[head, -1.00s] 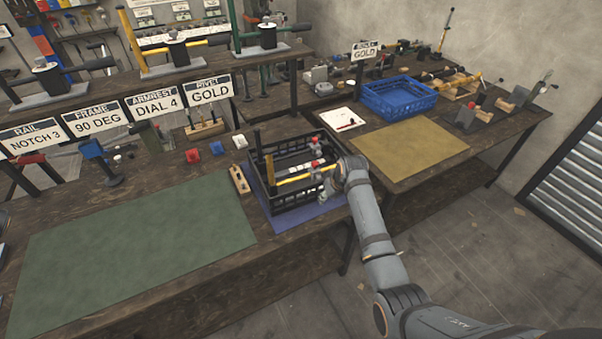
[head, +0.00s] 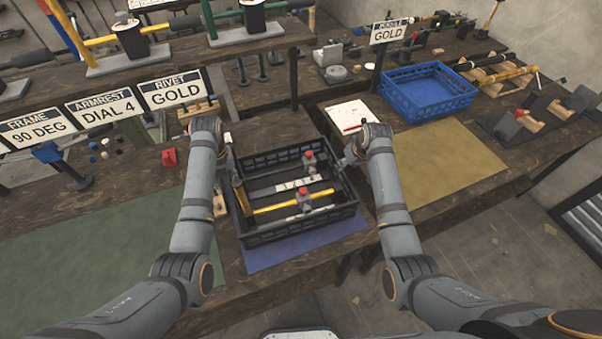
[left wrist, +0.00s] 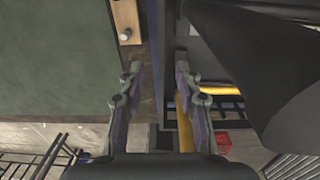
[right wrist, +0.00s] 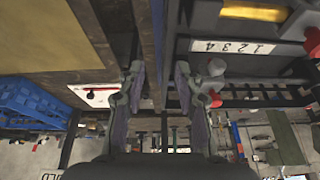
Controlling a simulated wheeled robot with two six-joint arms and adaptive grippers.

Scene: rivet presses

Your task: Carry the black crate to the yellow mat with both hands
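The black crate (head: 305,226) stands on the blue mat (head: 300,252) on the near bench. It holds yellow bars, grey pieces with red knobs and a numbered white strip. The yellow mat (head: 450,155) lies bare on the bench to the right. My left gripper (head: 227,163) is at the crate's left side, its fingers open in the left wrist view (left wrist: 158,82). My right gripper (head: 349,157) is at the crate's right side, also open in the right wrist view (right wrist: 160,82). A dark crate edge shows between each pair of fingers; I cannot tell if they touch it.
A blue crate (head: 398,103) and a white sheet (head: 343,112) with a red pen lie behind the yellow mat. Presses stand on the raised shelf behind. A green mat (head: 90,250) lies left. A gap separates the two benches.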

